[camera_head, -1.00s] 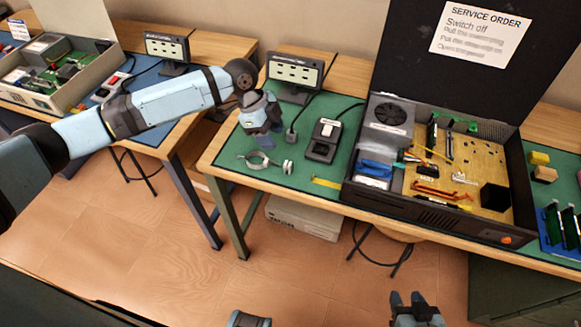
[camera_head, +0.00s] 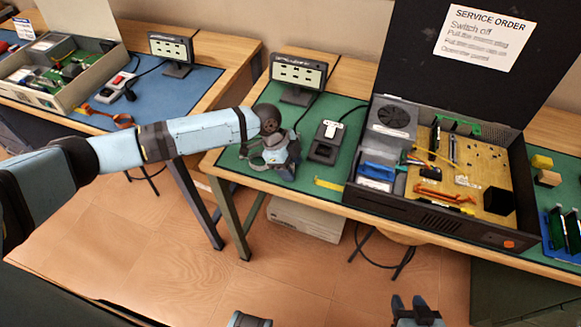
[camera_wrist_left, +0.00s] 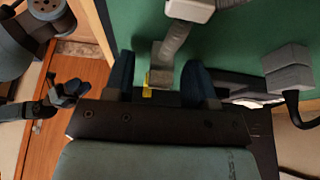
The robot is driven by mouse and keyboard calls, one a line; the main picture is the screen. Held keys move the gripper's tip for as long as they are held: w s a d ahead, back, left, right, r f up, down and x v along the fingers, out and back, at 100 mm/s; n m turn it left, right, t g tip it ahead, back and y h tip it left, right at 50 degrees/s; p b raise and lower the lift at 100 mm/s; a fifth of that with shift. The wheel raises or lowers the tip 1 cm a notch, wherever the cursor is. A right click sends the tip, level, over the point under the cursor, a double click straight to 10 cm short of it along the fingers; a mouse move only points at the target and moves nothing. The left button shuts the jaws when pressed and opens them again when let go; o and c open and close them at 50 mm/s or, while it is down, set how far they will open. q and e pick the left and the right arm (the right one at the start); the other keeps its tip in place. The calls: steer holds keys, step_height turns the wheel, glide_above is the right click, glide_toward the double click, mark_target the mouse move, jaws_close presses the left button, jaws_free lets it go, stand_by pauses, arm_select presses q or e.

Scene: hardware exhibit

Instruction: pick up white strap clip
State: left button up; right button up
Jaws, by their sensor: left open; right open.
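My left gripper (camera_head: 283,168) is open, low over the green mat at the left of the middle bench. In the left wrist view its dark blue fingers (camera_wrist_left: 161,82) are apart. A grey strap with a pale white clip-like block (camera_wrist_left: 190,9) lies ahead, and its squarish grey end shows between the fingers. Contact cannot be told. In the head view part of the pale strap loop (camera_head: 257,163) shows left of the gripper, which hides the rest. My right gripper (camera_head: 415,310) is open and empty at the bottom, over the floor.
A black switch box (camera_head: 326,142), yellow tape (camera_head: 328,184) and an open computer case (camera_head: 430,205) lie to the right. A small display (camera_head: 298,74) stands behind.

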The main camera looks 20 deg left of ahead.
arm_select(q)
steer(key=c, duration=0.8)
steer(key=shift+r, duration=0.2)
